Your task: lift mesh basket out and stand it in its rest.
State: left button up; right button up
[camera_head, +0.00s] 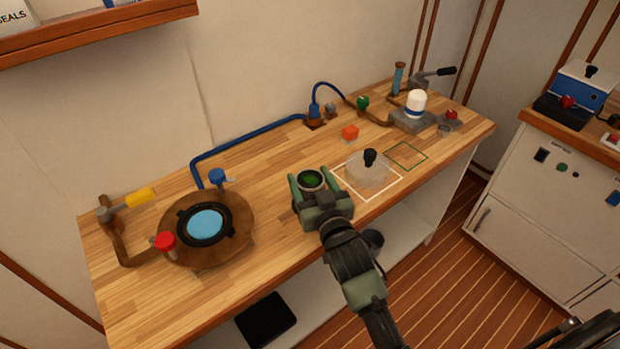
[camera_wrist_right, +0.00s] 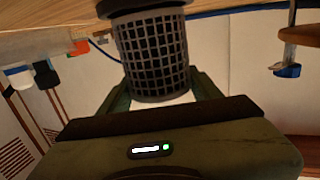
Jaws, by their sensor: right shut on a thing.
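My right gripper (camera_head: 311,178) reaches over the middle of the bench, shut on the mesh basket. The basket shows from above as a dark ring with a green inside (camera_head: 312,180). In the right wrist view the dark, open-meshed basket (camera_wrist_right: 153,52) stands between the fingers. A wider dark piece meets its upper end in that view; I cannot tell whether this is the basket's flange or its rest. The round brown housing (camera_head: 238,222), left of the gripper, has a black ring around a light blue opening. My left gripper is not in view.
A clear lid with a black knob (camera_head: 369,158) stands in a white outlined square. A green outlined square (camera_head: 406,155) is empty. Red (camera_head: 165,241) and blue (camera_head: 217,176) knobs flank the housing.

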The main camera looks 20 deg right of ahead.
jog(key=shift+f+b, duration=0.4)
jog(key=shift+f, duration=0.25)
jog(key=o, duration=1.5)
jog(key=shift+o, duration=0.2)
jog(key=s, duration=0.8)
jog(key=shift+d+r, duration=0.1)
jog(key=shift+r, duration=0.15)
jog(key=shift+w, duration=0.1)
